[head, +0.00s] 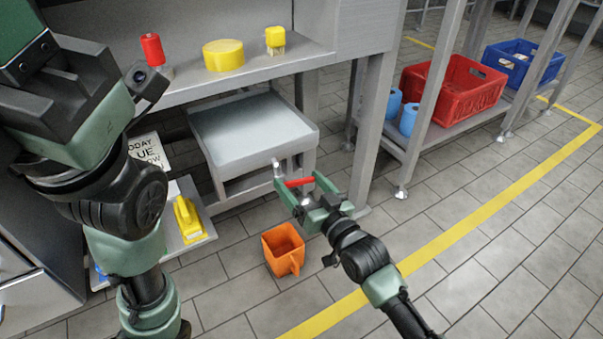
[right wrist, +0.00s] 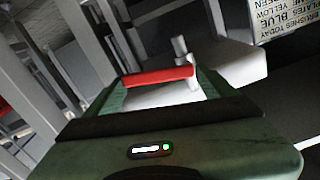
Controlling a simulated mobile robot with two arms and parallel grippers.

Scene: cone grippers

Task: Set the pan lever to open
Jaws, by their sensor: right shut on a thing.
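The red pan lever (head: 299,182) sits at the front right corner of the grey tilting pan (head: 250,128), on a short metal spout or valve stem. My right gripper (head: 301,184) is shut on the lever, with a green finger on either side of it. In the right wrist view the red lever (right wrist: 158,76) runs crosswise between the fingers and meets the upright metal stem at its right end. My left arm fills the left of the head view, and its jaws do not show.
An orange jug (head: 283,249) stands on the floor below the lever. A yellow brush (head: 188,219) lies on a low shelf. A shelf above the pan holds a red bottle (head: 152,50) and yellow items. Red (head: 452,86) and blue (head: 521,62) crates stand right; floor front right is clear.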

